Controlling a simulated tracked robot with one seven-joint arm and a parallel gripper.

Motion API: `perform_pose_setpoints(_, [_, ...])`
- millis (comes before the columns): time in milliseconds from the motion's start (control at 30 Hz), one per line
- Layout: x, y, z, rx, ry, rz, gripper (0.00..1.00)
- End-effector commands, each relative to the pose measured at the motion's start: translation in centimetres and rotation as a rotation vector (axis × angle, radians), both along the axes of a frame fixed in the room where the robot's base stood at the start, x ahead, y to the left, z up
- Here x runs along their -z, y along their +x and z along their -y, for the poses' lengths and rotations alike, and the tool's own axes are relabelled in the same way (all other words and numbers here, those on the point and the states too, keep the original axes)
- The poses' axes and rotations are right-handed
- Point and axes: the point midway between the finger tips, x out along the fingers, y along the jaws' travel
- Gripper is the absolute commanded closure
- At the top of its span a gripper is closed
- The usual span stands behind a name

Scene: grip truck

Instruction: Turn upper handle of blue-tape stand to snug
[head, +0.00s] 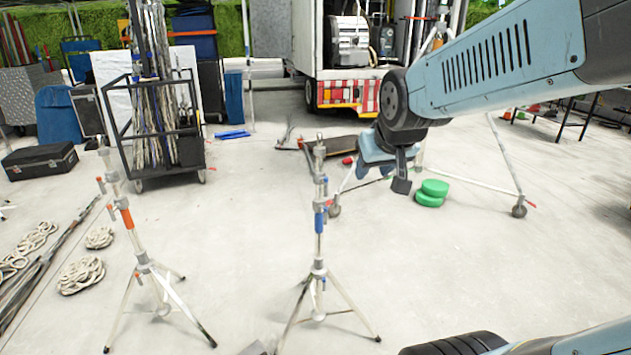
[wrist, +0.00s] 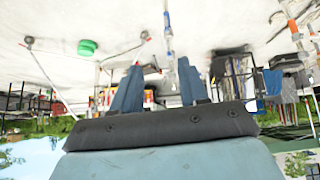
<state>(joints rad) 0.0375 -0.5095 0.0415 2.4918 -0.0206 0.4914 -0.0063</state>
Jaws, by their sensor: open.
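The blue-tape stand (head: 320,222) stands upright on three legs in the middle of the head view, with a blue band on its column. A small blue-tipped upper handle (head: 325,181) shows near its top; how tight it is cannot be told. My gripper (head: 386,172) is open and empty, to the right of the stand's top and apart from it. In the wrist view, which is upside down, my gripper's two blue fingers (wrist: 160,78) are spread, and the blue-tape stand (wrist: 169,32) appears beyond, in line with the gap between them. The depth between them is unclear.
An orange-tape stand (head: 127,219) stands to the left. Green round pads (head: 431,192) lie on the floor behind my gripper, near a wheeled tubular frame (head: 508,168). A pole cart (head: 160,125) and the truck (head: 340,70) are farther back. Floor around the stand is mostly clear.

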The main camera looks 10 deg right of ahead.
Motion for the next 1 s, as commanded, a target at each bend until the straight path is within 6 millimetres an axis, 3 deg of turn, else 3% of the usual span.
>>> perform_pose_setpoints(200, [2.7,7.3,0.1,-0.024,-0.021,0.115,0.56])
perform_pose_setpoints(500, [6.9,15.4,0.1,-0.059,-0.031,0.288,0.56])
perform_pose_setpoints(800, [11.9,21.3,0.0,-0.09,-0.019,0.463,0.56])
perform_pose_setpoints(1000, [15.5,23.9,-0.2,-0.101,0.001,0.582,0.56])
